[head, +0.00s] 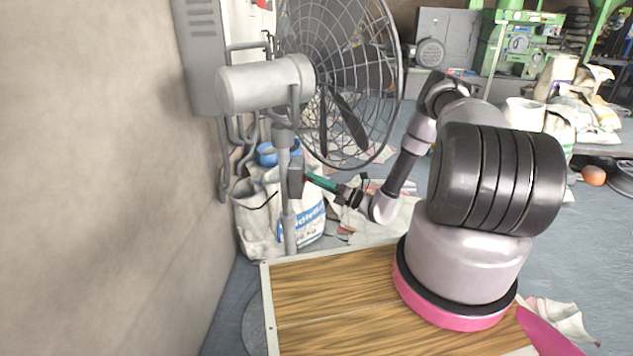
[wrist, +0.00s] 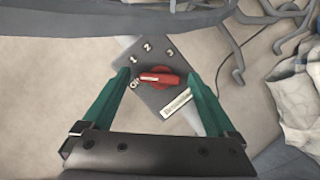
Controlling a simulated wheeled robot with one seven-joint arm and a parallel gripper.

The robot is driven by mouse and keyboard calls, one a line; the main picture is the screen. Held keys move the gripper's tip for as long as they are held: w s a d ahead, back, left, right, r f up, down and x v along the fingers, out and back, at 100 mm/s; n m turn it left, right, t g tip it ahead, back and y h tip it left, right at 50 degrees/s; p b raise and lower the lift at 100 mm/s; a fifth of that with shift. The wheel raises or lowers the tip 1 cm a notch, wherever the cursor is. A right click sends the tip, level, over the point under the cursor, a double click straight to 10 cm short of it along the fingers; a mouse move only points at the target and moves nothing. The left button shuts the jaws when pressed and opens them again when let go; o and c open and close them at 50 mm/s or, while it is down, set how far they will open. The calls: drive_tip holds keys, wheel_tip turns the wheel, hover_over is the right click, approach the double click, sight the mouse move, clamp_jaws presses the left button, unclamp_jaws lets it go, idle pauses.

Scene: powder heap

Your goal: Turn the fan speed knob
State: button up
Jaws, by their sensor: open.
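The red fan speed knob (wrist: 165,79) sits on a grey control plate (wrist: 150,52) marked OFF, 1, 2 and 3. Its raised bar lies nearly level, with its left end at the OFF mark. My gripper (wrist: 159,73) is open, its green fingers on either side of the knob in the wrist view, with gaps between them and the knob. In the head view my gripper (head: 308,179) is at the control box (head: 296,177) on the fan's stand, below the large caged fan (head: 345,80). The knob is hidden there.
The fan's pole (head: 288,222) stands beside white bags (head: 262,215) near the left wall. A grey cabinet (head: 198,55) with pipes is behind. Green machines (head: 515,45) and a bench with sacks (head: 578,115) stand far right. Grey floor lies open at right.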

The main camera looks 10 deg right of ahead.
drive_tip(key=c, duration=1.4)
drive_tip(key=shift+o, duration=0.2)
drive_tip(key=shift+m+h, duration=0.3)
drive_tip(key=shift+m, duration=0.2)
drive_tip(key=m+h, duration=0.1)
drive_tip(key=m, duration=0.2)
drive_tip(key=m+h, duration=0.1)
drive_tip(key=m, duration=0.2)
drive_tip(key=m+h, duration=0.1)
drive_tip(key=m, duration=0.2)
drive_tip(key=shift+s+r+m+g+h, duration=0.1)
drive_tip(key=shift+r+m+g+h, duration=0.2)
drive_tip(key=shift+m, duration=0.1)
drive_tip(key=shift+f, duration=0.1)
drive_tip(key=o, duration=1.4)
drive_tip(key=shift+c, duration=0.2)
